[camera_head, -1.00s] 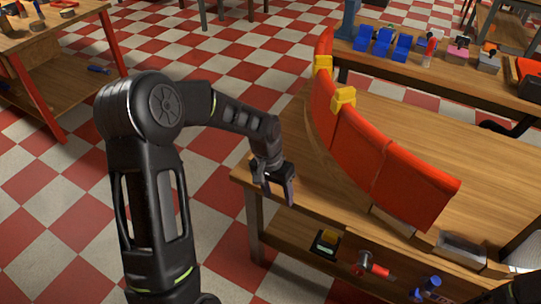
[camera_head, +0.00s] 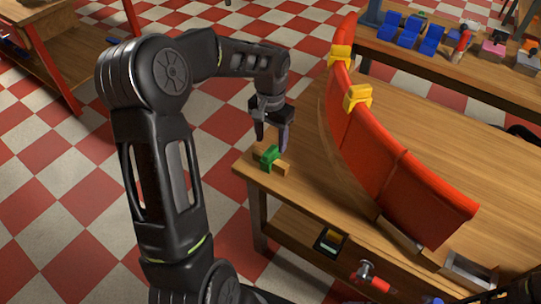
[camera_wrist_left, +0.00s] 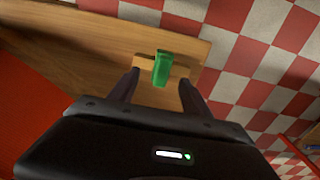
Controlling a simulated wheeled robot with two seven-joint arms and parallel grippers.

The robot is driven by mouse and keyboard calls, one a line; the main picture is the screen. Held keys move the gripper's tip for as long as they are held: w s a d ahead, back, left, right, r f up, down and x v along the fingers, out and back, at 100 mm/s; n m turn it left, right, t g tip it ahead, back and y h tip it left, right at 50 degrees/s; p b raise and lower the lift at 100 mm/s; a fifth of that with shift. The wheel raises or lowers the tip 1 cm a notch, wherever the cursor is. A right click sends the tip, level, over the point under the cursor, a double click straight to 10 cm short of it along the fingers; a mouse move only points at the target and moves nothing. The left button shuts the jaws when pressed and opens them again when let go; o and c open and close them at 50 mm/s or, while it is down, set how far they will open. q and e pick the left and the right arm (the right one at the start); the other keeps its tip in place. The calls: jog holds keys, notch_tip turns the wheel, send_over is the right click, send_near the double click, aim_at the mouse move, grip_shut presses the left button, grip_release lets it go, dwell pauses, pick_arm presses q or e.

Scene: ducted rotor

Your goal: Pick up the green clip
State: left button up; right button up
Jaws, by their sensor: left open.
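The green clip (camera_head: 269,157) sits on a small wooden block (camera_head: 282,168) near the left corner of the workbench. My left gripper (camera_head: 270,142) is open and points down just above and behind the clip, with nothing in its jaws. In the left wrist view the green clip (camera_wrist_left: 162,68) lies ahead of and between the two spread fingertips (camera_wrist_left: 160,78). I cannot tell from these views whether a finger touches it. My right gripper is not in view.
A red curved duct segment (camera_head: 400,180) with yellow clips (camera_head: 358,97) stands on the workbench (camera_head: 310,195), to the right of my left gripper. Another bench with blue parts (camera_head: 410,32) stands behind. Checkered floor lies left of the bench corner.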

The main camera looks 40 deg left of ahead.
aim_at(270, 150)
pick_arm(q)
jog(key=shift+f, duration=0.3)
jog(key=shift+w+a+f+p, duration=0.1)
jog(key=shift+f+p, duration=0.1)
jog(key=shift+f, duration=1.15)
jog(key=shift+a+f+p, duration=0.1)
jog(key=shift+f+p, duration=0.05)
jog(key=shift+f, duration=1.15)
grip_shut()
